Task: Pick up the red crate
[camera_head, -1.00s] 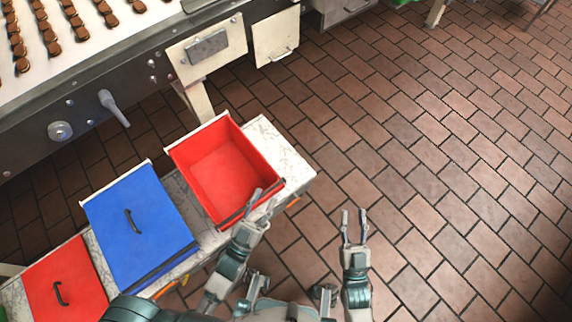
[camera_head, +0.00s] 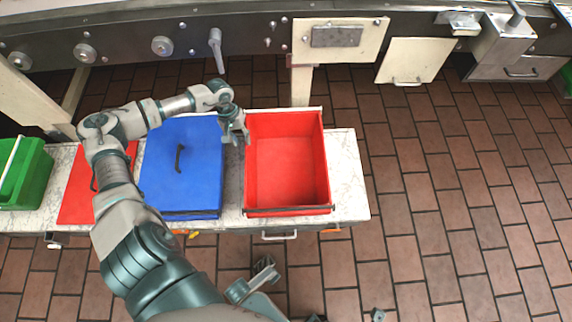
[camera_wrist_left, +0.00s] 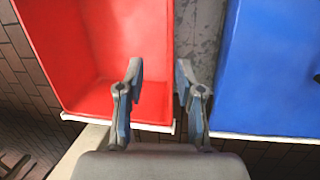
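The red crate (camera_head: 287,165) is open-topped and empty and sits on a pale marbled bench (camera_head: 349,180). Its long sides point away from me. My left gripper (camera_head: 236,138) is at the crate's left wall, near its far half. In the left wrist view the left gripper (camera_wrist_left: 159,80) has its fingers apart, one over the inside of the red crate (camera_wrist_left: 95,50) and one over the gap beside the blue box. The wall's edge lies between them; I cannot tell whether they touch it.
A blue lidded box (camera_head: 195,150) stands close to the left of the crate, with a narrow gap between. A flat red lid (camera_head: 78,195) and a green crate (camera_head: 35,178) are farther left. A machine (camera_head: 130,45) runs behind. The tiled floor on the right is clear.

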